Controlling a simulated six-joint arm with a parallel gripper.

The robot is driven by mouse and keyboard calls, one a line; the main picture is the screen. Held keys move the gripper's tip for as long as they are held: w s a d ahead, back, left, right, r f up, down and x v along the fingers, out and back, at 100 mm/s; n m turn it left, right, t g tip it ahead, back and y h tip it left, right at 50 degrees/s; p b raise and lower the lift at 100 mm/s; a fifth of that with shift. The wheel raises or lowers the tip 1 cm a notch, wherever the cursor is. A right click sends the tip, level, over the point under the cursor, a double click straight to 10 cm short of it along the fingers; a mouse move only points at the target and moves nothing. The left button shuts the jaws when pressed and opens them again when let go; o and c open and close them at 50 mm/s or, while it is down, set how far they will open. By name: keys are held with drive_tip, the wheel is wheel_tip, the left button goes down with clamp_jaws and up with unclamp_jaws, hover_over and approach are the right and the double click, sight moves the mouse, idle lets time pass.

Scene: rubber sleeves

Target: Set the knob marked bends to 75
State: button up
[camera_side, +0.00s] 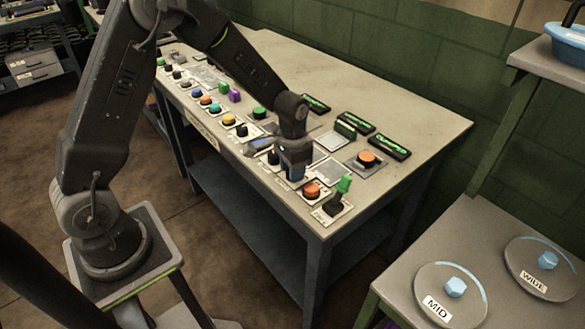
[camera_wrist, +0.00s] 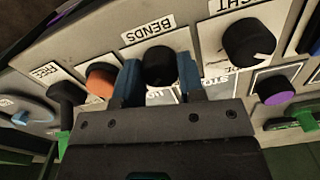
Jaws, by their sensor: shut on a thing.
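The black bends knob (camera_wrist: 159,67) sits below a white label reading BENDS (camera_wrist: 148,28) in the wrist view. The label looks upside down or tilted there, and the knob's setting cannot be read. My gripper (camera_wrist: 158,74) has its two blue fingers on either side of this knob and is shut on it. In the side view my gripper (camera_side: 295,172) points down at the front row of controls near the bench's right corner. It hides most of the knob there.
An orange button (camera_wrist: 101,79) and a green-tipped lever (camera_side: 341,190) stand close beside the knob. Another black knob (camera_wrist: 249,41) and a purple one (camera_wrist: 274,90) are on the other side. Green-lit displays (camera_side: 388,146) lie behind. The bench's back (camera_side: 400,95) is clear.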

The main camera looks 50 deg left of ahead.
drive_tip(key=shift+m, duration=1.1)
drive_tip(key=o, duration=0.9)
drive_tip(key=shift+r, duration=0.1)
wheel_tip(320, 180, up, 14)
drive_tip(key=shift+f, duration=0.15)
